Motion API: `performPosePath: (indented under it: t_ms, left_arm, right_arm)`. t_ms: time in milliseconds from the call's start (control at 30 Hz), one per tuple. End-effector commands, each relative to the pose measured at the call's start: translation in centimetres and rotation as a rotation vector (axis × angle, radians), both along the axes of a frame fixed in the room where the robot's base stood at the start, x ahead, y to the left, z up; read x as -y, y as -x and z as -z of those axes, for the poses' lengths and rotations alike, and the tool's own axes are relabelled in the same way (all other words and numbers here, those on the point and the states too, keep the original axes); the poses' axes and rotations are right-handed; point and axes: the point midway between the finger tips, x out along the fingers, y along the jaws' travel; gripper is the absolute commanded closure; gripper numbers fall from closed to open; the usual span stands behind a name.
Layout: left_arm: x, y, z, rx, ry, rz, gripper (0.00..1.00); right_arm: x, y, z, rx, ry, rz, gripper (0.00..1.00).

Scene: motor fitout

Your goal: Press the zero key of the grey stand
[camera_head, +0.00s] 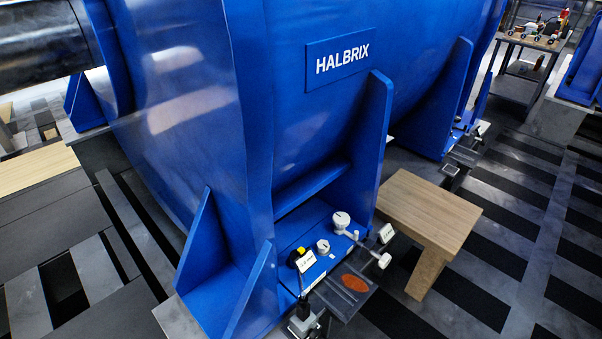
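A blue motor housing (190,110) with a HALBRIX plate fills the middle. On and beside its near foot (318,222) stand small instruments. A dark piece with a yellow top (300,251) stands behind a white label (307,259). White round pieces (341,220) stand further right, near a second white label (386,233). A small grey block (303,322) with a dark upright part sits low at the foot's front edge; it may be the grey stand. I cannot make out a zero key. Neither gripper is in view.
A wooden step (428,208) stands right of the foot. A dark plate with an orange oval (355,283) lies in front of it. A cart with small items (530,45) is at the back right. The slatted floor at right (540,260) is mostly clear.

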Motion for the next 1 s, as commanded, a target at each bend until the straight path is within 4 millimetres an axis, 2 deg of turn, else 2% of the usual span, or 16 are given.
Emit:
performPosePath:
  t_ms: [33, 267, 1000]
  left_arm:
    - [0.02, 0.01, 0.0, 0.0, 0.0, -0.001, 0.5]
    - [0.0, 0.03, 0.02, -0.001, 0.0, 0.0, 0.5]
    - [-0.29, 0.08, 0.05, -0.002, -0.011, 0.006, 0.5]
  right_arm:
    - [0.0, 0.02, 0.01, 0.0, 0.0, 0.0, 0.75]
    - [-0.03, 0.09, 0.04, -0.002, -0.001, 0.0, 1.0]
    - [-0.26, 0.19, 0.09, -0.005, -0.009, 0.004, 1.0]
